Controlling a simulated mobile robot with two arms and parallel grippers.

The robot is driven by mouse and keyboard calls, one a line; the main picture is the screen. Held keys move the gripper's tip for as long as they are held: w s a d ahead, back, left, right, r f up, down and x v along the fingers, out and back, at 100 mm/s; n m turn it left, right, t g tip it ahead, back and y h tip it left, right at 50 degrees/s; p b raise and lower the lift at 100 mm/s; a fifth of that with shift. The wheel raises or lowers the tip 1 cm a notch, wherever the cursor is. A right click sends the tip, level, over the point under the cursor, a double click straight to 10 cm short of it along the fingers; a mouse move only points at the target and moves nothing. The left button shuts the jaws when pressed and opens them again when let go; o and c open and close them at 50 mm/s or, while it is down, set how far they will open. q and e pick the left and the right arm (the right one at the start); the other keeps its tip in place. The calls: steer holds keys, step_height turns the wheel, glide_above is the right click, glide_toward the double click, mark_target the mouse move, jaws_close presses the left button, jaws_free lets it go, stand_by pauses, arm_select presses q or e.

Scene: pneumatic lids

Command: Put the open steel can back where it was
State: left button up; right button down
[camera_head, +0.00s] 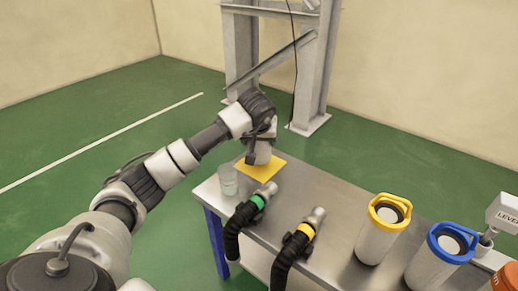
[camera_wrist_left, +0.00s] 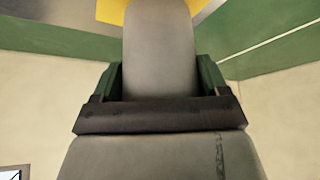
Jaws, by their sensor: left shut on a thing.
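My left gripper (camera_head: 262,138) is shut on a grey steel can (camera_head: 262,154), which is over the yellow mat (camera_head: 272,173) at the far left end of the steel table. I cannot tell whether the can's base touches the mat. In the left wrist view the can (camera_wrist_left: 160,50) is between the two fingers of the gripper (camera_wrist_left: 160,80), with part of the yellow mat (camera_wrist_left: 110,10) beyond it. The can's open top is hidden by the gripper. My right gripper is not in view.
A clear jar (camera_head: 228,180) stands close left of the mat. Hoses with a green band (camera_head: 257,201) and a yellow band (camera_head: 305,230) lie on the table. A yellow-lidded can (camera_head: 377,240), a blue-lidded can (camera_head: 433,270) and a lever post (camera_head: 503,213) are at right.

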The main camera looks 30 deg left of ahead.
arm_select(q)
step_height(320, 180, down, 2)
steer(key=shift+f+b, duration=0.1)
steer(key=shift+b, duration=0.2)
steer(key=shift+f, duration=0.25)
steer(key=shift+r, duration=0.15)
steer(key=o, duration=1)
